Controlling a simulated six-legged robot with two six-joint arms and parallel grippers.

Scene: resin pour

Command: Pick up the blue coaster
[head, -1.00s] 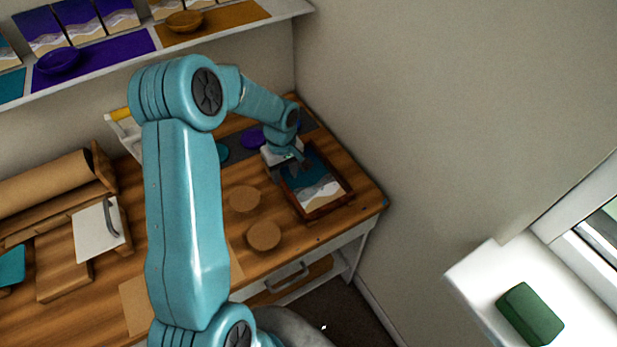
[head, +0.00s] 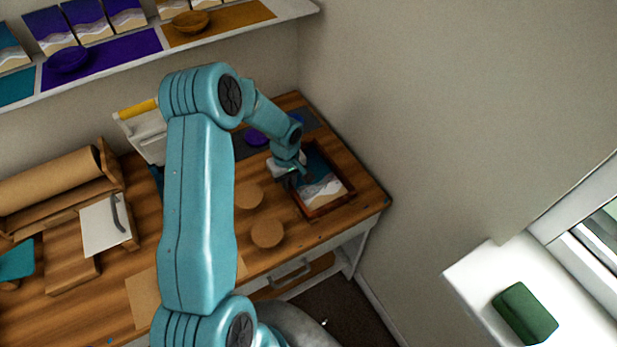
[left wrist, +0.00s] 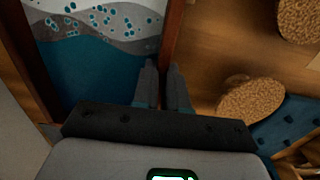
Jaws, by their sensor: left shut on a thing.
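A dark wooden-framed tray (head: 349,196) lies near the right end of the workbench, with a teal, grey and white wave panel (head: 322,190) inside. My left gripper (head: 302,176) is at the tray's left wall. In the left wrist view its fingers (left wrist: 163,88) stand on either side of the tray's wooden wall (left wrist: 173,35) and are shut on it. I cannot make out a blue coaster clearly; my left arm covers part of the bench. My right gripper is not in view.
Two round cork discs (head: 248,196) (head: 267,234) lie left of the tray. A purple round piece (head: 256,138) sits behind my gripper. A wall closes the right side; a green block (head: 525,313) rests on the sill. A shelf (head: 290,14) hangs above.

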